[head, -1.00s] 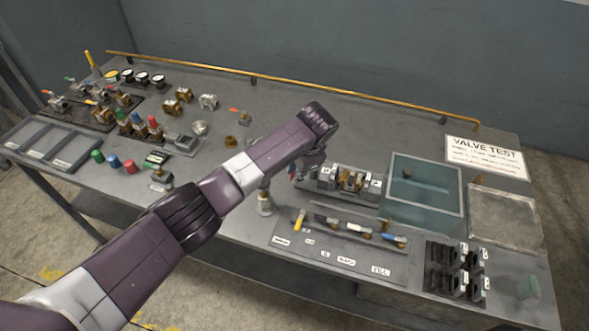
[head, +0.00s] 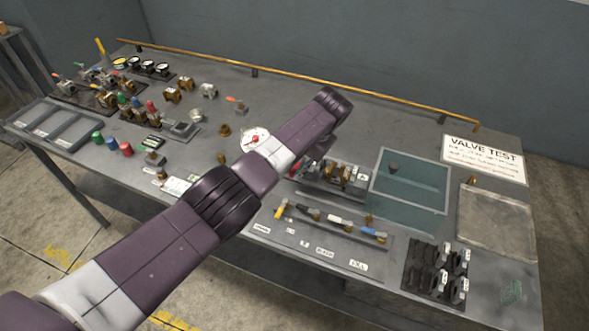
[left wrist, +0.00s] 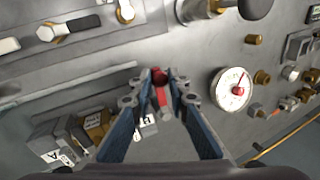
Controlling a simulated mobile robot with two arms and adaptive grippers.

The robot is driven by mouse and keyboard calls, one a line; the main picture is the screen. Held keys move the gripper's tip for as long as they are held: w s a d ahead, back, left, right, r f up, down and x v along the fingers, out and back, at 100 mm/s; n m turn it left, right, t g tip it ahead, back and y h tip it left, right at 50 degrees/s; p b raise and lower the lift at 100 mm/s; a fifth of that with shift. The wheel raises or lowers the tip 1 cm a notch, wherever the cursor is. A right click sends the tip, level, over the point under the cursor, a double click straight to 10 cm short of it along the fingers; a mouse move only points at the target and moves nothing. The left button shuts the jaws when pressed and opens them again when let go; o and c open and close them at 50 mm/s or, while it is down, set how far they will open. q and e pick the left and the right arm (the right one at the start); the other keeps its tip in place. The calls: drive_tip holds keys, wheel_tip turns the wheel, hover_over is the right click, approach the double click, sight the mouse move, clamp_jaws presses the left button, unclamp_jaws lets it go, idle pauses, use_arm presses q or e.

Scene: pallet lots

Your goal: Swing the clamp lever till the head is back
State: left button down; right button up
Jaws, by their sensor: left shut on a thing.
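My left gripper (left wrist: 160,84), with blue fingers, is shut on the red grip of the clamp lever (left wrist: 161,95) in the left wrist view. The red grip shows between the fingertips. In the head view my left gripper (head: 299,168) is at the left end of the fixture (head: 345,192), partly hidden by my own arm. The fixture holds brass and grey valve parts, and its lettered blocks (left wrist: 60,145) show at lower left in the left wrist view. I cannot make out the clamp head or its position. My right gripper is in neither view.
A white dial gauge (head: 254,138) with a red needle stands beside my arm. A glassy tank (head: 408,182) is right of the fixture. A yellow rail (head: 300,80) runs along the back.

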use_arm(q)
drive_tip(key=shift+w+d+r, duration=0.1)
drive_tip(key=shift+d+r, duration=0.05)
drive_tip(key=shift+r, duration=0.05)
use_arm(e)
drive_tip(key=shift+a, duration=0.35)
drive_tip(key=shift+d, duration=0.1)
use_arm(q)
drive_tip(key=c, duration=2.1)
unclamp_jaws()
drive_tip(key=shift+o, duration=1.4)
drive_tip(key=shift+f, duration=0.1)
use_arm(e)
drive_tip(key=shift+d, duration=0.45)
use_arm(q)
drive_tip(key=v, duration=1.2)
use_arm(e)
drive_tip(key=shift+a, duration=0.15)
